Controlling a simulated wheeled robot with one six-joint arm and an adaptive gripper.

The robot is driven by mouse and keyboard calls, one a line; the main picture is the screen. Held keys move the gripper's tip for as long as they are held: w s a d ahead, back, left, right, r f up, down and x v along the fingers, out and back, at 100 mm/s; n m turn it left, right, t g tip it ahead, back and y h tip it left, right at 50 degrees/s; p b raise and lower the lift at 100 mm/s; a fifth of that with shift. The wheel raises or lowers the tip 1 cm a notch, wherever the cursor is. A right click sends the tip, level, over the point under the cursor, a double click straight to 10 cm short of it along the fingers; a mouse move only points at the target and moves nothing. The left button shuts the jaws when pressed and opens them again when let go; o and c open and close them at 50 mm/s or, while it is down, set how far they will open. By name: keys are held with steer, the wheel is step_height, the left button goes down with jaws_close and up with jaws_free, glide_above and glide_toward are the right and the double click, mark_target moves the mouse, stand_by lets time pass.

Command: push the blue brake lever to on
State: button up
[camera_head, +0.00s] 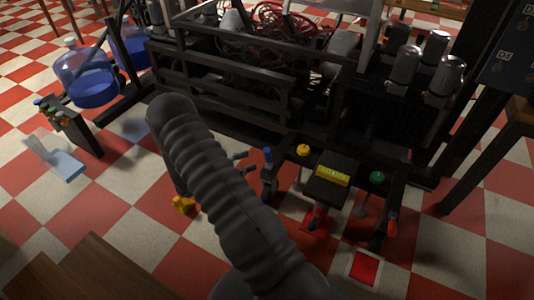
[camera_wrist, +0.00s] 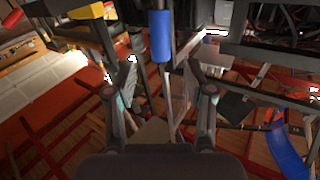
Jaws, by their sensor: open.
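The blue brake lever shows as a blue cylindrical grip (camera_wrist: 161,36) on a thin rod at the top middle of the wrist view. In the head view its blue top (camera_head: 267,154) stands among other levers at the front of the dark machine frame. My gripper (camera_wrist: 158,76) is open and empty, with one finger on each side of the picture's middle. The blue grip appears beyond and above the fingertips, between them, with no clear contact.
A yellow knob (camera_head: 303,150), a box with a yellow-green label (camera_head: 332,176) and a green knob (camera_head: 377,177) stand right of the lever. A red pedal (camera_head: 316,220) is below. Blue jugs (camera_head: 88,82) are at left. Checkered floor is open in front.

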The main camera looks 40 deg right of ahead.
mark_target(267, 154)
steer(key=d, duration=0.2)
steer(key=s+d, duration=0.1)
steer(key=d, duration=0.5)
steer(key=shift+s+d, duration=0.25)
steer(key=shift+s, duration=0.05)
jaws_close()
